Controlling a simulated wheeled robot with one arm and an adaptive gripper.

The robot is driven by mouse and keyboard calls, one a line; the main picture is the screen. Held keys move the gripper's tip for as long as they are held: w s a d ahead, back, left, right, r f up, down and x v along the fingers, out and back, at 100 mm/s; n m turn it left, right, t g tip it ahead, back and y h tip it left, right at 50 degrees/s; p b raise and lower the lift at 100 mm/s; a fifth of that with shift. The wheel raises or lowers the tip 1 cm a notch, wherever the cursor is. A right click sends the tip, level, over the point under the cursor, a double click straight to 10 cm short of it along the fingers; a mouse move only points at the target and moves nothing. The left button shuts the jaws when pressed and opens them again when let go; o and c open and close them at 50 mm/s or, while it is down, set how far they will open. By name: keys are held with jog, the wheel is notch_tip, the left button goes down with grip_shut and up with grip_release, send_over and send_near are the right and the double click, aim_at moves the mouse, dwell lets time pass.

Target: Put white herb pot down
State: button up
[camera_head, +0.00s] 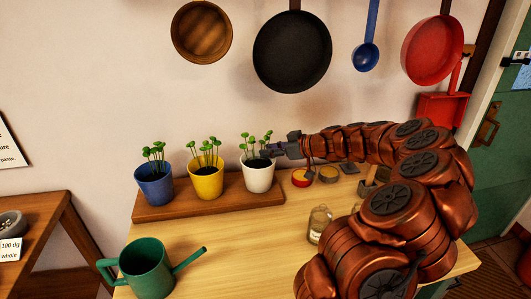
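The white herb pot (258,178), with green seedlings, is upright at the right end of a brown wooden board (185,208). Its base appears to be at the board's surface; I cannot tell whether it touches or hovers just above. My gripper (275,151) reaches in from the right, and its dark fingers are at the pot's right rim. The fingers are small and partly hidden, so I cannot tell whether they grip the rim. A yellow pot (206,185) and a blue pot (155,188) with seedlings stand to the left on the same board.
A green watering can (147,268) stands at the front left of the table (235,250). A small glass jar (319,222) and small round containers (302,178) are on the right, near my arm. Pans (292,52) and a blue ladle (366,55) hang above.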

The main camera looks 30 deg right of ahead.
jog(key=b+v, duration=0.2)
jog(key=v, duration=0.8)
jog(key=s+a+n+g+y, duration=0.1)
jog(key=s+a+g, duration=0.25)
jog(key=a, duration=1.05)
jog(key=s+a+g, duration=0.3)
jog(key=a+g, duration=0.2)
jog(key=a, duration=0.9)
jog(key=s+a+f+m+g+h, duration=0.1)
jog(key=s+a+f+g+h, duration=0.2)
jog(key=s+a, duration=0.5)
jog(key=s+d+f+m+g+h, duration=0.1)
jog(key=s+d+f+m+h, duration=0.1)
jog(key=s, duration=0.6)
jog(key=s+d+f+m+g+h, duration=0.1)
jog(key=s+d+f+m+h, duration=0.1)
jog(key=s, duration=0.6)
jog(key=shift+d+f+m, duration=0.5)
jog(key=shift+d+f, duration=0.15)
jog(key=shift+f, duration=0.2)
jog(key=shift+s, duration=0.15)
notch_tip(320, 180, up, 5)
jog(key=p, duration=0.4)
jog(key=shift+f+p, duration=0.15)
jog(key=shift+p, duration=0.2)
